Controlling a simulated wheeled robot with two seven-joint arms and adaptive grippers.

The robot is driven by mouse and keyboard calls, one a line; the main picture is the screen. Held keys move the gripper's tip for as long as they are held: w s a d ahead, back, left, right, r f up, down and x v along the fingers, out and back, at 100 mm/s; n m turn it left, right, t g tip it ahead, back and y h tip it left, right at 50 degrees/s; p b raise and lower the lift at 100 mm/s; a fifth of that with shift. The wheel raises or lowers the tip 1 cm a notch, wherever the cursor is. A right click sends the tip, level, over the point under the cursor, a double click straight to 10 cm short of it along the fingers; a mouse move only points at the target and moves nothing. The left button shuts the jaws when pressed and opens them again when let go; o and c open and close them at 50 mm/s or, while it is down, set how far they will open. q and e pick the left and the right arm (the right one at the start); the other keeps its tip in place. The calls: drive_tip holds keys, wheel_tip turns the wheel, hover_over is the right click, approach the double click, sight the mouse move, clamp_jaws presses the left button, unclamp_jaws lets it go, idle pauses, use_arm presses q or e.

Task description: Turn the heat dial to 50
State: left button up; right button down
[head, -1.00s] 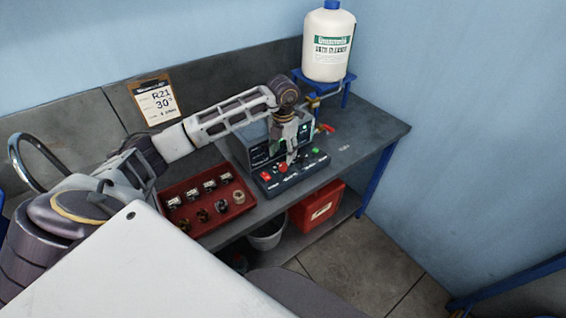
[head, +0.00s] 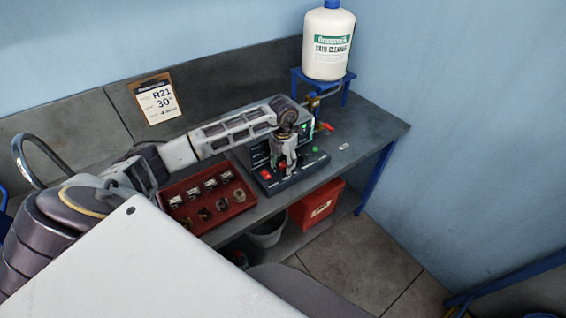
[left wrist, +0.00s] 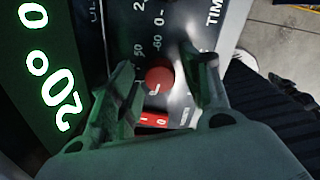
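The control unit (head: 262,150) stands on the bench with a dark sloped panel in front. My left gripper (head: 285,168) reaches down over that panel and hides part of it. In the left wrist view a round red dial (left wrist: 158,80) sits between the two fingers of my left gripper (left wrist: 165,78). The fingers are apart, with a gap visible at the right finger; contact at the left one is unclear. Numbers including 50 and 60 show around the dial. Its heat label and exact setting are not readable. My right gripper is not in view.
A red tray (head: 243,205) with several small parts lies left of the unit. A green-lit display (left wrist: 40,65) and a red switch (left wrist: 153,119) are close to the fingers. A white bottle (head: 328,55) stands on a blue stand. A card (head: 157,98) reads R21, 30.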

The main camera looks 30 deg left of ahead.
use_arm(q)
drive_tip(key=c, duration=0.9)
